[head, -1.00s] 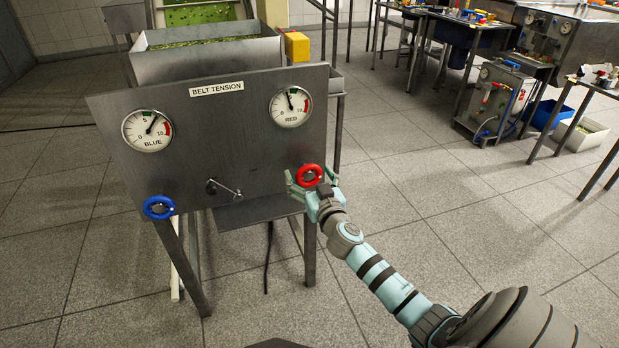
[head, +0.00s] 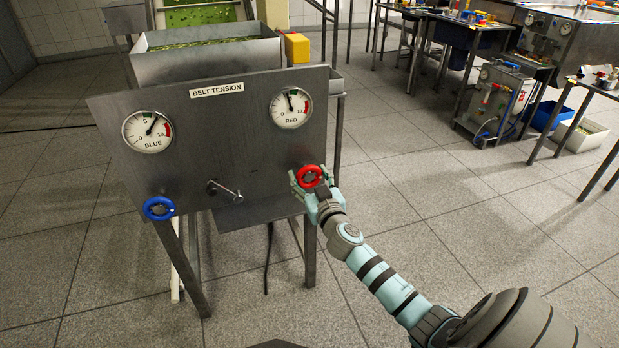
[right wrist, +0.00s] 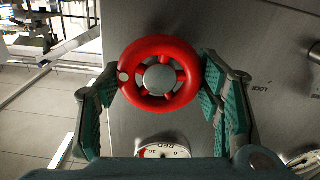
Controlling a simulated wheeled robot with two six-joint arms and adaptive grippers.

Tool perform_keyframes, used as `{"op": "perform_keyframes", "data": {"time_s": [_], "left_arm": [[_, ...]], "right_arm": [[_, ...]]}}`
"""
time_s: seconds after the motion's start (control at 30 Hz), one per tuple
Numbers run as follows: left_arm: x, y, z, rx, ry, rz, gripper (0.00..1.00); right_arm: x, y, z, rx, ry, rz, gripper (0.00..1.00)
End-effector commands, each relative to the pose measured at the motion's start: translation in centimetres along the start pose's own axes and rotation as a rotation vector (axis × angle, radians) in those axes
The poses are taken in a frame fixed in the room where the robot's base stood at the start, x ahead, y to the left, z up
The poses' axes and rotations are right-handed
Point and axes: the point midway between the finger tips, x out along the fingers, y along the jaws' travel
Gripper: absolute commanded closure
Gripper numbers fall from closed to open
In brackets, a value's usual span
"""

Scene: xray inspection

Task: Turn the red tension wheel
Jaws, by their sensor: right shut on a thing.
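The red tension wheel (head: 309,176) sits at the lower right of the grey belt tension panel (head: 215,140). In the right wrist view the red wheel (right wrist: 160,46) fills the space between the fingers, with a pale spot on its left rim. My right gripper (head: 310,179) is shut on the wheel, one finger on each side of the rim; its fingers also show in the right wrist view (right wrist: 161,76). The red gauge (head: 291,107) is above the wheel, its needle pointing nearly straight up. My left gripper is not in view.
A blue wheel (head: 159,208) is at the panel's lower left, under the blue gauge (head: 148,131). A small crank handle (head: 224,189) sticks out between the wheels. A metal bin (head: 208,56) stands behind.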

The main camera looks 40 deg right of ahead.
Motion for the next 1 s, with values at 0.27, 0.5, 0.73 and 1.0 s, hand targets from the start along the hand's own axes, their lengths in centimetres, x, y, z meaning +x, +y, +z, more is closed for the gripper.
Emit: {"op": "perform_keyframes", "data": {"time_s": [0.27, 0.5, 0.73, 1.0], "left_arm": [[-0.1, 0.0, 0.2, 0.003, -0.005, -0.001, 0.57], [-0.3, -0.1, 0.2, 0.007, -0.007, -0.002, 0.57], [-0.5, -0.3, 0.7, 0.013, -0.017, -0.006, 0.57], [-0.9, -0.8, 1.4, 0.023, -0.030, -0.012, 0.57]], "right_arm": [[0.0, -0.1, 0.1, -0.212, -0.001, -0.001, 0.68], [0.0, -0.1, 0.1, -0.439, -0.002, -0.001, 0.68], [-0.1, -0.1, 0.1, -0.658, -0.003, -0.001, 0.68], [-0.1, -0.2, 0.1, -0.915, -0.003, -0.002, 0.68]]}}
